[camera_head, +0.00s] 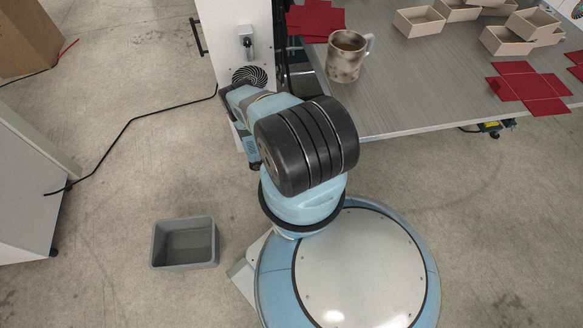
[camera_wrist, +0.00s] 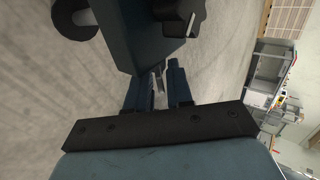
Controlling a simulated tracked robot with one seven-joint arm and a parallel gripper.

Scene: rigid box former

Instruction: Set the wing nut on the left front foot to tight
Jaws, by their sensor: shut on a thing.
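My gripper (camera_wrist: 157,86) shows in the wrist view, with its two dark blue fingers pointing up the picture. The fingers are closed on a small pale metal piece, which looks like the wing nut (camera_wrist: 160,76). Most of it is hidden between the fingers and under a dark machine part (camera_wrist: 130,35) just beyond. The nut's exact angle cannot be told. A black round piece (camera_wrist: 75,20) and a black knob-like piece (camera_wrist: 185,15) flank that part. In the head view my arm reaches down beside the white box former (camera_head: 235,50), and gripper, foot and nut are hidden.
A grey table (camera_head: 450,85) holds a mug (camera_head: 346,56), red flat box blanks (camera_head: 528,88) and several small trays (camera_head: 418,21). A grey bin (camera_head: 184,243) stands on the floor at left.

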